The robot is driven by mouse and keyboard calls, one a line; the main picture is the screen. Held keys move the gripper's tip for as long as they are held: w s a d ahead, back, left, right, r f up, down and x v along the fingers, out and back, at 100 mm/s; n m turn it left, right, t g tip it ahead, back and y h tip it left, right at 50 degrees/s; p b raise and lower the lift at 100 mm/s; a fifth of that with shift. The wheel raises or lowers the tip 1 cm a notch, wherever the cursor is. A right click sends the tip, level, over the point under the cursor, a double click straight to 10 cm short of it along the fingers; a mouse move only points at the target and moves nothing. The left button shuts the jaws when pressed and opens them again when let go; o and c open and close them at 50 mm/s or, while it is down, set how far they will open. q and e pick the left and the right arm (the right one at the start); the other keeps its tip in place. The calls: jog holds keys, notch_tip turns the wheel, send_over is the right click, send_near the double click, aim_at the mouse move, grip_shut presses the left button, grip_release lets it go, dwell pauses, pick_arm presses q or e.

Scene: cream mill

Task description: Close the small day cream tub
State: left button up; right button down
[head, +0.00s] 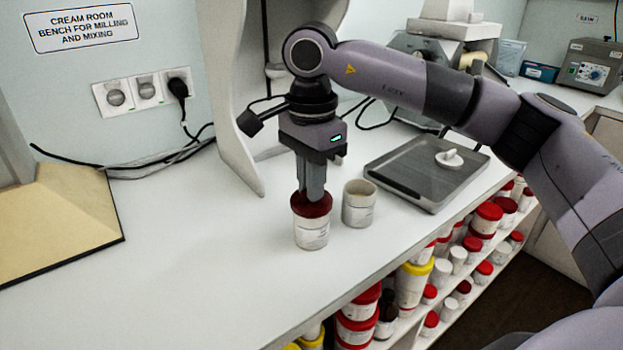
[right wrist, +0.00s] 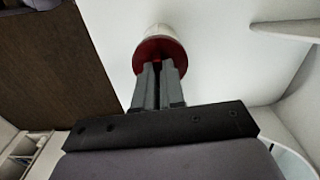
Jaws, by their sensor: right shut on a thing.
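A white labelled tub (head: 312,233) stands upright on the bench, with a dark red lid (head: 311,205) at its top. The label is too small to read. My right gripper (head: 312,194) points straight down and is shut on the red lid. In the right wrist view the fingers (right wrist: 159,70) meet the red lid (right wrist: 172,47), with the white tub (right wrist: 161,31) beyond it. The lid looks level on the tub; I cannot tell whether it is seated tight. My left gripper is not in view.
An open, lidless grey-white tub (head: 358,207) stands close on the right of the lidded tub. Behind it is a flat grey scale (head: 425,178) with a small white dish (head: 450,160). The bench's front edge is near, above shelves of tubs.

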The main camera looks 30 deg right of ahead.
jog(key=shift+f, duration=0.5)
dwell(0.8)
jog(key=c, duration=0.7)
grip_release()
jog(key=shift+r, duration=0.15)
jog(key=shift+r+p, duration=1.7)
jog(key=shift+r, duration=0.75)
grip_shut()
